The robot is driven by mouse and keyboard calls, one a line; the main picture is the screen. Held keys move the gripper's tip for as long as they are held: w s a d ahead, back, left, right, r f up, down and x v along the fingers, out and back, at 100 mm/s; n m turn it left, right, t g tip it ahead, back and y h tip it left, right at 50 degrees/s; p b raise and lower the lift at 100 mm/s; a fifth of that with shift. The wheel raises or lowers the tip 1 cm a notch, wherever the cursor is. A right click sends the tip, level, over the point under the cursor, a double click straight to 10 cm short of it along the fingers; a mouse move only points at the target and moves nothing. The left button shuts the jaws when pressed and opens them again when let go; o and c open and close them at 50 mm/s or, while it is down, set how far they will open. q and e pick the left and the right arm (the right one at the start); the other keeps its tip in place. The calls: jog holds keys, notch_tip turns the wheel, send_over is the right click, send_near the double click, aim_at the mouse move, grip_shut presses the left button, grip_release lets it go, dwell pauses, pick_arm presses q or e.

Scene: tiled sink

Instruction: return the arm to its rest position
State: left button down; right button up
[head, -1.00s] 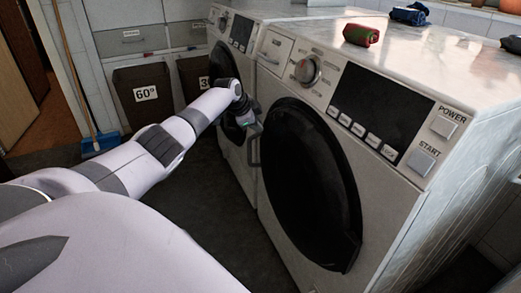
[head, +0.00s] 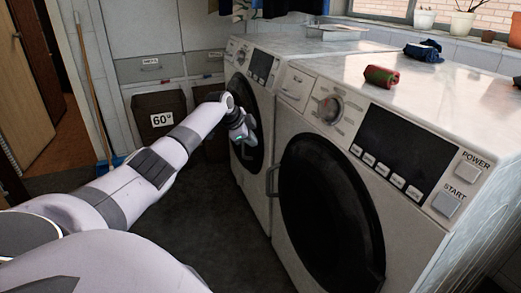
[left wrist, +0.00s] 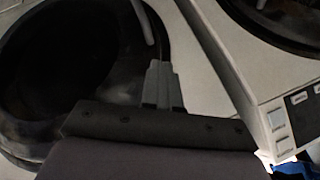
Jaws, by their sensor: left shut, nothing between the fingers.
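My left arm reaches in from the left in the head view. Its gripper (head: 243,134) is small and dark there, held in front of the far washing machine's dark round door (head: 244,105). In the left wrist view the gripper's grey fingers (left wrist: 162,82) are together with nothing between them. Behind them are a dark round door (left wrist: 60,70) and a pale machine front. I cannot tell whether the gripper touches the machine; it appears free. My right gripper is in neither view.
The near washing machine (head: 425,210) stands at the right, its dark door (head: 325,215) seemingly shut. A bin marked 60° (head: 160,122) stands behind my arm. Dark floor (head: 225,235) is clear.

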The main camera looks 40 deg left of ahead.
pick_arm(q)
jog(key=shift+s+a+r, duration=0.25)
jog(key=shift+a+r, duration=0.2)
jog(key=shift+r, duration=0.2)
